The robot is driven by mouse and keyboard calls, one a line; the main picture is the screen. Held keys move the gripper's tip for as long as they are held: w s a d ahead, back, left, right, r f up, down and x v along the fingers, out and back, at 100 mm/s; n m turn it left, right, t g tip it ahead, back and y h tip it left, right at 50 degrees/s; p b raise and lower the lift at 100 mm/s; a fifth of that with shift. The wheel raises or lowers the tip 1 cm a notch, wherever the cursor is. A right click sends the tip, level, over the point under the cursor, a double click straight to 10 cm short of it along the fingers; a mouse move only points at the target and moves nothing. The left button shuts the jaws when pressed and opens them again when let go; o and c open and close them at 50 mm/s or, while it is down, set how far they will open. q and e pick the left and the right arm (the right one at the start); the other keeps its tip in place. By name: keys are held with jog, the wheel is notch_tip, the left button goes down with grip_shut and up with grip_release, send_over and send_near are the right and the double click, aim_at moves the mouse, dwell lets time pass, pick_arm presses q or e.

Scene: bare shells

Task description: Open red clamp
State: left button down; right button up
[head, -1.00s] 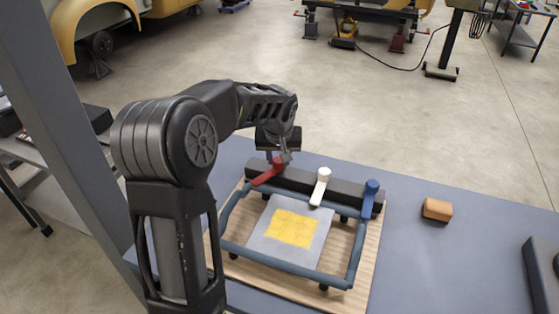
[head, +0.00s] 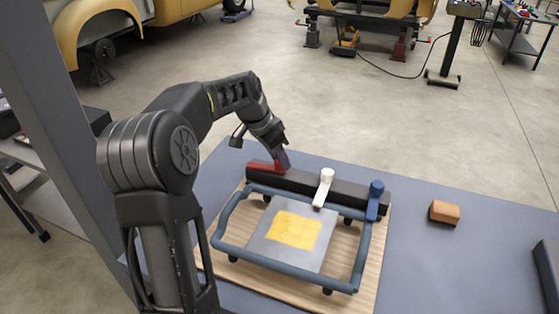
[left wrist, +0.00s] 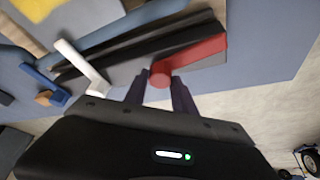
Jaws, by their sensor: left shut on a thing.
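The red clamp (head: 264,167) sits at the left end of a dark bar (head: 310,187) at the back of a wooden board. Its lever points left along the bar, and it also shows in the left wrist view (left wrist: 196,56). My left gripper (head: 283,158) is shut on the red clamp's round knob end. In the left wrist view its two fingers (left wrist: 160,88) lie on either side of the knob. The white clamp (head: 323,188) points forward over the frame, and the blue clamp (head: 374,200) sits at the right end. My right gripper is not in view.
A blue-grey frame (head: 285,266) surrounds a grey plate (head: 268,250) with a yellow patch (head: 294,230) on the wooden board (head: 212,268). An orange-brown block (head: 445,212) lies to the right on the blue-grey table (head: 450,265). The table right of the board is mostly clear.

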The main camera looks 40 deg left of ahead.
pick_arm(q)
jog(key=shift+a+m+h, duration=0.1)
jog(key=shift+m+h, duration=0.3)
jog(key=shift+m, duration=0.7)
jog(key=shift+g, duration=0.3)
jog(key=c, duration=1)
grip_release()
jog(key=shift+c, duration=0.2)
jog(key=v, duration=0.7)
jog(key=shift+s+r+b, duration=0.15)
jog(key=shift+r+b, duration=0.15)
jog(key=shift+r, duration=0.05)
jog(key=shift+a, duration=0.1)
